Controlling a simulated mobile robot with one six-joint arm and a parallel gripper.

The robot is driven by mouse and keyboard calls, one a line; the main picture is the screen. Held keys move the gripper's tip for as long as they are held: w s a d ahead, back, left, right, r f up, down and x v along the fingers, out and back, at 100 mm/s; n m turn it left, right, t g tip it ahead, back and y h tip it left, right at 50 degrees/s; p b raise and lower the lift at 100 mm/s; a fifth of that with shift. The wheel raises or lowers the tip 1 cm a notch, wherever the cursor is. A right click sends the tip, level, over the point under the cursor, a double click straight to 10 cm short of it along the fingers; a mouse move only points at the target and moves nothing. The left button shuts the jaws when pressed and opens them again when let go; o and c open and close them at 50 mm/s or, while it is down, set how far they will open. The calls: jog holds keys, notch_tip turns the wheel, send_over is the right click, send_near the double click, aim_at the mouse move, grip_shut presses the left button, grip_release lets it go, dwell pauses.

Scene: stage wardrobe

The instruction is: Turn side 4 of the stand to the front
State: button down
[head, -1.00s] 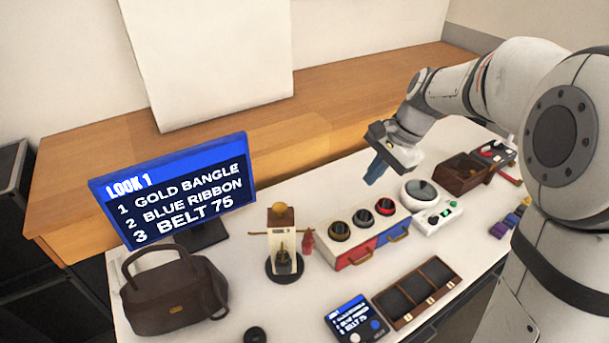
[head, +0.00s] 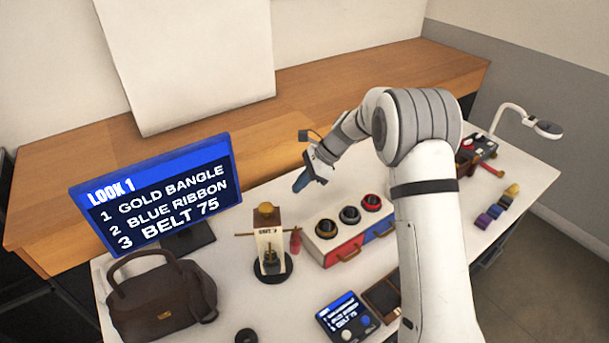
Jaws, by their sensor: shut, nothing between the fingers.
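The stand (head: 270,245) is a small upright post on a round dark base, with a gold knob on top and side arms near its top. A pale face with small dark lettering, too small to read surely, points toward me. A small red item hangs at its right arm. My gripper (head: 301,186) is shut and empty, in the air above and a little right of the stand, pointing down and left. It is apart from the stand.
A screen (head: 155,195) reading LOOK 1 and a brown handbag (head: 160,296) stand left. A red and blue drawer box (head: 345,248) stands close right of the stand. A small tablet (head: 347,316), a puck (head: 246,336) and a partly hidden wooden tray (head: 383,299) are in front.

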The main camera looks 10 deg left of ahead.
jog(key=s+a+f+p, duration=0.2)
jog(key=a+f, duration=0.2)
jog(key=a, duration=0.2)
jog(key=shift+s+a+f, duration=0.2)
jog(key=shift+s+f, duration=0.05)
jog(key=shift+f, duration=0.15)
jog(key=shift+w+d, duration=0.15)
jog(key=shift+w, duration=0.05)
